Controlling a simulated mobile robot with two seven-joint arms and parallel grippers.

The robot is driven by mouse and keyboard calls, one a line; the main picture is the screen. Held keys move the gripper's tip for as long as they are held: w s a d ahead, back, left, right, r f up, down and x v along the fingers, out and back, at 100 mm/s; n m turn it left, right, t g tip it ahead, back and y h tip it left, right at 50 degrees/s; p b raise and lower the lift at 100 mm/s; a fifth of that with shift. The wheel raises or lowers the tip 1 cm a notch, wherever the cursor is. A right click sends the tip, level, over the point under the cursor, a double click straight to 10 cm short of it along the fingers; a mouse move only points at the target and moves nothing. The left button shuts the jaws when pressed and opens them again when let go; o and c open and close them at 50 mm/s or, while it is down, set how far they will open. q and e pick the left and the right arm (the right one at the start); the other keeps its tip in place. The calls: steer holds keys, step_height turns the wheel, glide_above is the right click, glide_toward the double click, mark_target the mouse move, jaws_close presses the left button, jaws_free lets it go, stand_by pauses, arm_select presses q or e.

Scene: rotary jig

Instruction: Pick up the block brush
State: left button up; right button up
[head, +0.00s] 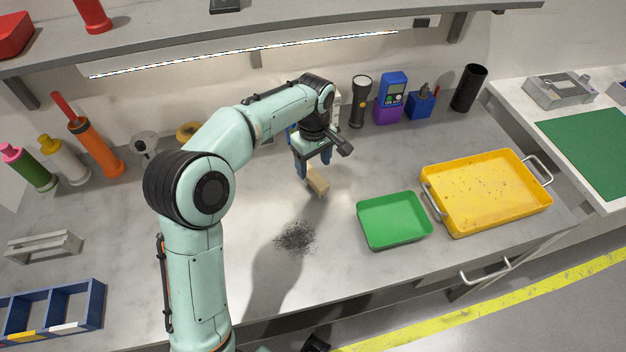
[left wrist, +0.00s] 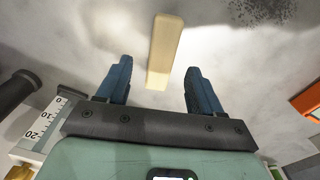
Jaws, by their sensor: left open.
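The block brush (head: 318,182) is a pale wooden block on the grey workbench, near the middle of the head view. In the left wrist view the brush (left wrist: 164,52) shows as a long tan block. My left gripper (head: 314,168) points down just above and behind the brush. It is open, with its two blue fingers (left wrist: 160,78) to either side of the near end of the brush in the left wrist view. The fingers do not touch the brush there. The bristles cannot be made out. My right gripper is not seen.
A patch of dark filings (head: 295,238) lies in front of the brush. A green tray (head: 412,241) and a yellow tray (head: 490,222) stand to the right. A flashlight (head: 359,100), a blue meter (head: 392,88) and a black cup (head: 468,88) line the back. A shelf (head: 300,27) overhangs the bench.

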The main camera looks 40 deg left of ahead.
mark_target(313, 175)
arm_select(q)
steer(key=shift+f+b, duration=0.35)
steer(key=shift+f, duration=2.35)
steer(key=c, duration=1.2)
step_height(313, 175, up, 20)
steer(key=p, duration=0.4)
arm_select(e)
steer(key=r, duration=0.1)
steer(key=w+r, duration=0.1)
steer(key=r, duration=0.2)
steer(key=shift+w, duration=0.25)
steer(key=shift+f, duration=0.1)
arm_select(q)
steer(key=o, duration=0.4)
steer(key=shift+c, duration=0.7)
steer(key=shift+s+a+f, duration=0.1)
